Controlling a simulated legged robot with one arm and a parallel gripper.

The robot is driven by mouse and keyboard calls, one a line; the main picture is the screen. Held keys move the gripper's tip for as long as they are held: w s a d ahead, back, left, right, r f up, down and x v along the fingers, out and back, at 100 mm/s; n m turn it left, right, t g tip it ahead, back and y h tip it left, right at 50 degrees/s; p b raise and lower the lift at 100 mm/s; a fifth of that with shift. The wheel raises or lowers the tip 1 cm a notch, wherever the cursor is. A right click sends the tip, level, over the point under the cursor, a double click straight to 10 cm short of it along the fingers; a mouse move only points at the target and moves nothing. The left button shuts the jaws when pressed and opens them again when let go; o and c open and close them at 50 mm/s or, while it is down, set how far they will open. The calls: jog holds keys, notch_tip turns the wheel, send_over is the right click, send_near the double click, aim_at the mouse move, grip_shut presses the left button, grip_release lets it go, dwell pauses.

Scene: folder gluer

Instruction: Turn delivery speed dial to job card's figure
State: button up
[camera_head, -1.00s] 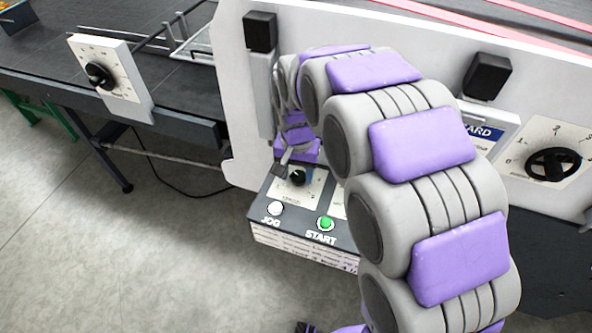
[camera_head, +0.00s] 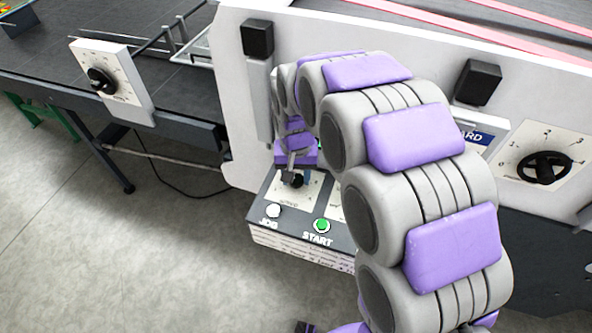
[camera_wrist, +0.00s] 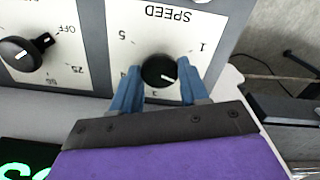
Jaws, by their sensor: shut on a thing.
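A black dial knob (camera_wrist: 158,71) with a white pointer sits on a plate marked SPEED, upside down in the wrist view. Its pointer aims right and slightly down, toward my right finger. The figures 1 and 5 show clearly; the figure near the pointer is hidden. My gripper (camera_wrist: 157,82) has its blue fingers on both sides of the knob, shut on it. In the head view the knob (camera_head: 292,180) is on the control box (camera_head: 262,235), with my gripper (camera_head: 291,172) over it. The job card holder (camera_head: 488,137) is mostly hidden by my arm; its figure is unreadable.
The box has a white JOG button (camera_head: 272,211) and a green START button (camera_head: 322,226). A dial marked OFF (camera_wrist: 22,53) is beside the SPEED dial. Other dials stand at the left (camera_head: 101,79) and right (camera_head: 545,167). Floor is clear at lower left.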

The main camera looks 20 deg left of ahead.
jog(key=n+p, duration=0.4)
jog(key=n, duration=0.1)
jog(key=shift+a+r, duration=0.1)
jog(key=shift+r, duration=0.1)
jog(key=shift+f+n+p, duration=0.1)
jog(key=shift+n+p, duration=1.1)
jog(key=shift+n, duration=1.1)
jog(key=o, duration=1.1)
jog(key=shift+f, duration=0.1)
jog(key=shift+c, duration=0.2)
notch_tip(320, 180, up, 17)
jog(key=p, duration=0.1)
jog(key=shift+p, duration=0.4)
